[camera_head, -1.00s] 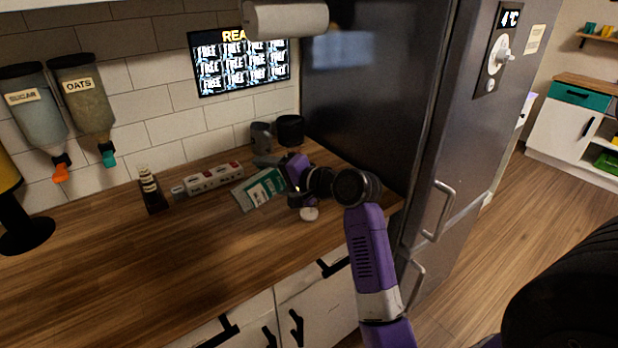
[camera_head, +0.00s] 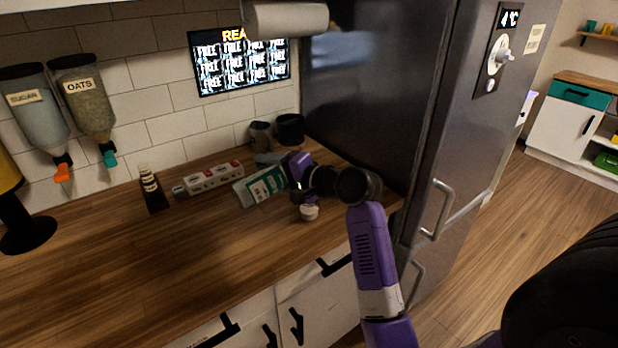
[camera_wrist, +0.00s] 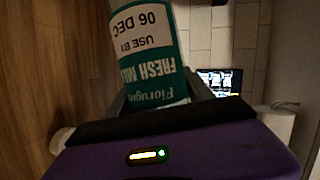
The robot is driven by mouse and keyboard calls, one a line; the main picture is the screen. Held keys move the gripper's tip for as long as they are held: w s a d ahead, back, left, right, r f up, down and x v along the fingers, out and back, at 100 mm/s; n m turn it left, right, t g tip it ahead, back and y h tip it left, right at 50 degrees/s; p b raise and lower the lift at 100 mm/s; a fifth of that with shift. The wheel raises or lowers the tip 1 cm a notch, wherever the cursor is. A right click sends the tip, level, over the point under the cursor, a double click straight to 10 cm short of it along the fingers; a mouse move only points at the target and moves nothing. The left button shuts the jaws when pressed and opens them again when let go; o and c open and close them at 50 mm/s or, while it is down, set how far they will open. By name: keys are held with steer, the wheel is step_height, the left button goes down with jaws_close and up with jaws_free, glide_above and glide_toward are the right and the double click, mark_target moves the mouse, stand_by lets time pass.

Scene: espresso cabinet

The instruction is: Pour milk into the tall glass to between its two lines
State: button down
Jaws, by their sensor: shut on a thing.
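My gripper (camera_head: 278,172) is over the counter near the fridge, shut on the milk container (camera_head: 262,187). The container is teal and white and is strongly tilted in the head view. In the wrist view the milk container (camera_wrist: 148,50) fills the space between the fingers; its label reads "FRESH MILK" and "USE BY 06 DEC". Its mouth is not clear, and no milk stream shows. I cannot make out the tall glass or its two lines in either view.
A small white round object (camera_head: 309,212) shows just below my wrist. A dark bottle (camera_head: 152,190) and a white-grey box row (camera_head: 213,177) stand to the left. Dark canisters (camera_head: 289,130) stand at the back by the fridge (camera_head: 385,90). The front-left counter (camera_head: 150,265) is clear.

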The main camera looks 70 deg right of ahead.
steer(key=shift+r+m+p, duration=0.15)
steer(key=shift+m+p, duration=0.15)
steer(key=shift+m, duration=0.1)
stand_by(1.8)
